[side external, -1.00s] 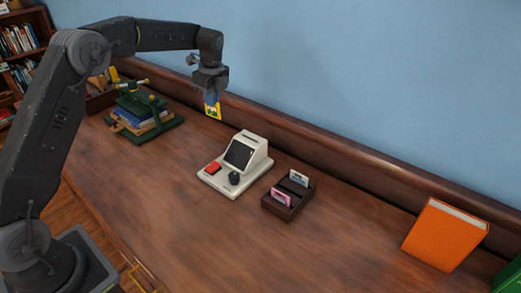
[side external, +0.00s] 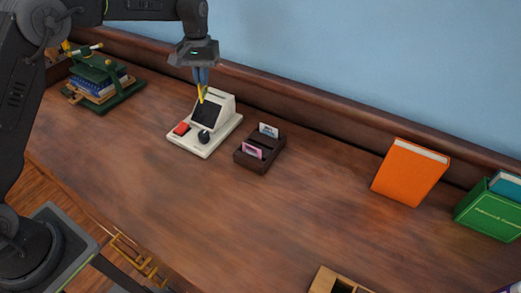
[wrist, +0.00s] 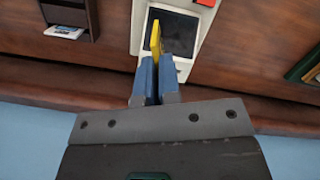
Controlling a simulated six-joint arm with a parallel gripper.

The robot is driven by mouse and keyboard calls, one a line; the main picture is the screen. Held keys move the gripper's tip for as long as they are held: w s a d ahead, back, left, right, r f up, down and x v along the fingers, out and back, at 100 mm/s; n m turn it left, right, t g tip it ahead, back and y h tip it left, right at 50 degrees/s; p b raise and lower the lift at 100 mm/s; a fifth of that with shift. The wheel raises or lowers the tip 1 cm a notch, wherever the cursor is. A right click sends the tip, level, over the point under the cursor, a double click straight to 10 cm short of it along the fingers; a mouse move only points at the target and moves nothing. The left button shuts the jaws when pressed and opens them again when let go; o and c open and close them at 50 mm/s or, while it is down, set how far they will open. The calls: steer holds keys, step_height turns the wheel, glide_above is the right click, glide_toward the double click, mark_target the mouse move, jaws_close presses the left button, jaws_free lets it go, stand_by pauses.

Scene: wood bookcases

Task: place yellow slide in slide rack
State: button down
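The yellow slide (side external: 202,92) is held on edge in my gripper (side external: 201,76), above the screen of the white slide viewer. In the wrist view the slide (wrist: 156,37) stands out between the blue fingers of my gripper (wrist: 155,72), which are shut on it. The dark brown slide rack (side external: 244,162) sits on the desk to the right of the viewer. It holds a pink slide (side external: 252,152) in front and a white-and-blue slide (side external: 268,130) at the back, with a gap between them. The rack (wrist: 69,13) shows partly at the upper left of the wrist view.
The white viewer (side external: 222,136) has a red button and a dark knob. A green book press (side external: 122,92) stands at left. An orange book (side external: 409,172) and a green box (side external: 490,212) stand at right. A wooden box (side external: 335,281) is at the front edge. The middle desk is clear.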

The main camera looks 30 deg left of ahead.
steer(key=s+d+f+n, duration=0.1)
steer(key=d+n, duration=0.4)
steer(key=n, duration=0.5)
steer(key=n+t, duration=0.1)
steer(key=n, duration=0.3)
glide_toward(260, 134)
steer(key=s+d+f, duration=0.2)
steer(key=s+d, duration=0.1)
steer(key=s, duration=0.1)
steer(key=shift+w+a+f+h, duration=0.1)
steer(key=shift+f+h, duration=0.1)
steer(key=shift+f, duration=0.75)
steer(key=shift+w+a+f+h, duration=0.1)
steer(key=shift+f+h, duration=0.1)
steer(key=shift+f, duration=0.8)
steer(key=c, duration=1.3)
jaws_free()
steer(key=shift+f, duration=0.15)
